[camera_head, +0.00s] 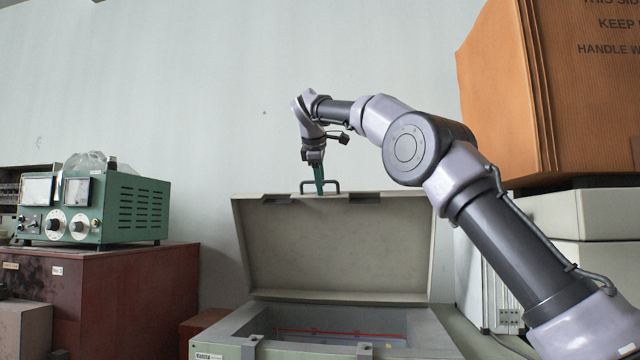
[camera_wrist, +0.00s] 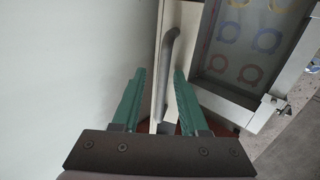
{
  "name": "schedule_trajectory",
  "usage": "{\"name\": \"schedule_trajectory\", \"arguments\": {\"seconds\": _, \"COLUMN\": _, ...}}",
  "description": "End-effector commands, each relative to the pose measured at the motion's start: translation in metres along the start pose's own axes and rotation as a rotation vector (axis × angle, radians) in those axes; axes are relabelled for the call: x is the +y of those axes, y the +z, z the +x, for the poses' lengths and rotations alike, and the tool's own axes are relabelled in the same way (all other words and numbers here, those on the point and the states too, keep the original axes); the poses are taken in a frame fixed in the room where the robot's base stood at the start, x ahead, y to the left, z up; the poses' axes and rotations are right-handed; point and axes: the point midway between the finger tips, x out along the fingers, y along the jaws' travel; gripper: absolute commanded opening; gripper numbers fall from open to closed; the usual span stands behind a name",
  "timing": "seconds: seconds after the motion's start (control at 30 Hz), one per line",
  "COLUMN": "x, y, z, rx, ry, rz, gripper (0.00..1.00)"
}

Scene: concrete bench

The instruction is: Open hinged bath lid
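The grey-beige bath (camera_head: 222,340) stands at bottom centre in the head view, with its inside exposed. Its hinged lid (camera_head: 335,250) stands up, nearly vertical, at the bath's back edge. A dark bar handle (camera_head: 334,184) sits on the lid's top edge. My gripper (camera_head: 319,188) reaches down to the handle from above, its green fingers overlapping the handle's left part. In the wrist view, my gripper (camera_wrist: 159,76) has its fingers spread, with the handle (camera_wrist: 168,62) between them and gaps visible. The bath's rim (camera_wrist: 265,112) shows at the right there, with coloured rings inside.
A green instrument (camera_head: 120,205) stands on a dark red cabinet (camera_head: 150,295) at left. A large cardboard box (camera_head: 500,90) rests on pale equipment (camera_head: 550,215) at right, close to my arm. The wall behind the lid is bare.

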Motion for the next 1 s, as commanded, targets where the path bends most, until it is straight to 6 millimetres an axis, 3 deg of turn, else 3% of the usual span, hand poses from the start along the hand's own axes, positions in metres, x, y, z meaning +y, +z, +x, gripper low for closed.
{"name": "schedule_trajectory", "arguments": {"seconds": 0.27, "x": 0.000, "y": -0.001, "z": -0.011, "rx": 0.002, "ry": 0.002, "rz": 0.000, "gripper": 0.43}}
{"name": "schedule_trajectory", "arguments": {"seconds": 0.63, "x": 0.000, "y": -0.001, "z": -0.086, "rx": 0.002, "ry": 0.003, "rz": 0.001, "gripper": 0.43}}
{"name": "schedule_trajectory", "arguments": {"seconds": 1.0, "x": 0.000, "y": 0.000, "z": -0.108, "rx": 0.000, "ry": 0.001, "rz": 0.000, "gripper": 0.43}}
